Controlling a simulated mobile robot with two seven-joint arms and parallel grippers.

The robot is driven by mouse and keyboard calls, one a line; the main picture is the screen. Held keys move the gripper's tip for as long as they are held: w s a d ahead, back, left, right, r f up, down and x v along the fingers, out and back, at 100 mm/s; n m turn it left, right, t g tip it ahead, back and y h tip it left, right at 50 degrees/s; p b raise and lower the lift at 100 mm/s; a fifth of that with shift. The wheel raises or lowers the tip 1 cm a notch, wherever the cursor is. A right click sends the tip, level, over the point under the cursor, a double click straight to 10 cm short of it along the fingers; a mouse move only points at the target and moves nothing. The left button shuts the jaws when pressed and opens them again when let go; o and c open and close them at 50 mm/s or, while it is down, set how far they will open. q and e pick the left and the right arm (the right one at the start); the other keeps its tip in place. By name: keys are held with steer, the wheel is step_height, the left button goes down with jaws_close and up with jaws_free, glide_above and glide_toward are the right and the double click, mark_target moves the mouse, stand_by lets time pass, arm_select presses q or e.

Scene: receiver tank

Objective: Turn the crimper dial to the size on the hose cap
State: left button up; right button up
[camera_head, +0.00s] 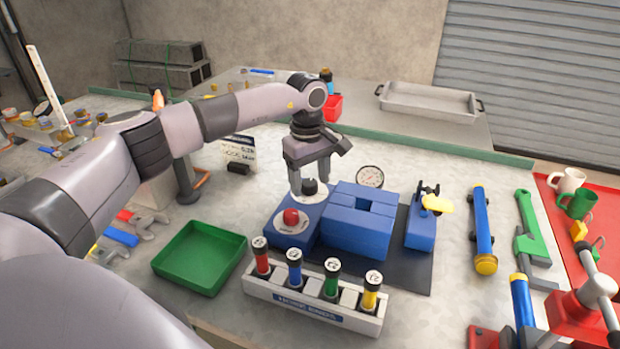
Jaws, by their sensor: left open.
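The blue crimper (358,232) stands on a dark mat in the middle of the table. Its dial (310,187) is a black knob on a pale round plate at the back left of the crimper. My left gripper (309,175) points down over the dial, its open fingers on either side of the knob; I cannot tell whether they touch it. The gripper partly hides the plate, and no dial marks are readable. A blue hose-like tube (481,222) with a yellow-gold end cap (486,264) lies to the right; no size is readable on it. My right gripper is out of view.
A red button (291,217) sits on the crimper in front of the dial. A white rack (318,309) holds several coloured, number-capped cylinders in front. A green tray (200,258) lies left; a gauge (370,177) stands behind the crimper. Green and red tools crowd the right.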

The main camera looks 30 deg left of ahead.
mark_target(308, 183)
arm_select(q)
step_height(308, 183, up, 7)
steer(key=shift+s+f+b, duration=0.1)
steer(key=shift+b, duration=0.2)
steer(key=shift+s, duration=0.1)
stand_by(0.4)
